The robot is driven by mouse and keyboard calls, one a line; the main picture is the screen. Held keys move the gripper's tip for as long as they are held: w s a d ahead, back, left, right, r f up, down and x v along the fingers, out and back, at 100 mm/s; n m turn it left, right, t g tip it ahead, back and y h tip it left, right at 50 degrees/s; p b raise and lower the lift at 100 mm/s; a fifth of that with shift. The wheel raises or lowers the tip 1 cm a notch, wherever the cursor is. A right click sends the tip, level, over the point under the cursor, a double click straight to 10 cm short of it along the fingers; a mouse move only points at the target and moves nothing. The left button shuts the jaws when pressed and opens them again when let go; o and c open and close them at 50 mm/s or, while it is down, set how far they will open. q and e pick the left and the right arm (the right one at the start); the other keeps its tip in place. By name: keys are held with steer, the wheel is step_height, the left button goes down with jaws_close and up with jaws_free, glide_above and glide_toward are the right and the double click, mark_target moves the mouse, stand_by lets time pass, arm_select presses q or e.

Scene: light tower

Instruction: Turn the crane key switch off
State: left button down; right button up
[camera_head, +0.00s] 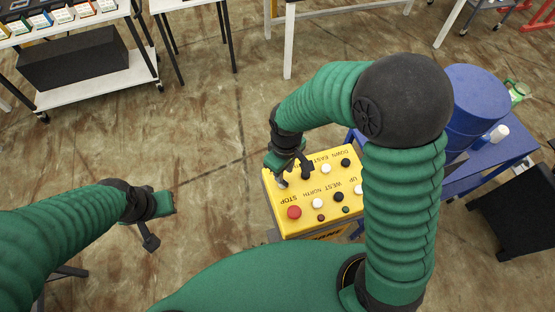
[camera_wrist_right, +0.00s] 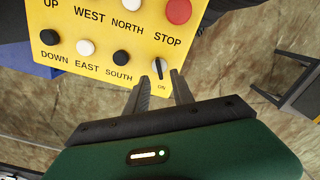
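The yellow crane control panel (camera_head: 271,205) stands below my right arm in the head view. It fills the top of the right wrist view (camera_wrist_right: 110,60). The key switch (camera_wrist_right: 158,68) is a dark knob near the panel's corner, below the STOP label, with a small ON mark beneath it. Its bar stands nearly upright in the wrist view, pointing towards ON. My right gripper (camera_wrist_right: 160,80) is open, with its two fingertips on either side of the switch's lower end; I cannot tell whether they touch it. My left gripper (camera_head: 165,203) hangs apart from the panel, its fingers unclear.
A red STOP button (camera_head: 294,212) and several black and white buttons sit beside the switch. A blue barrel (camera_head: 478,95) rests on a blue table at right. A white cart (camera_head: 95,82) with a black box stands at upper left. The floor left of the panel is clear.

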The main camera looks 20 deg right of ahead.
step_height(320, 180, up, 12)
steer(key=shift+a+b, duration=0.45)
steer(key=shift+d, duration=0.1)
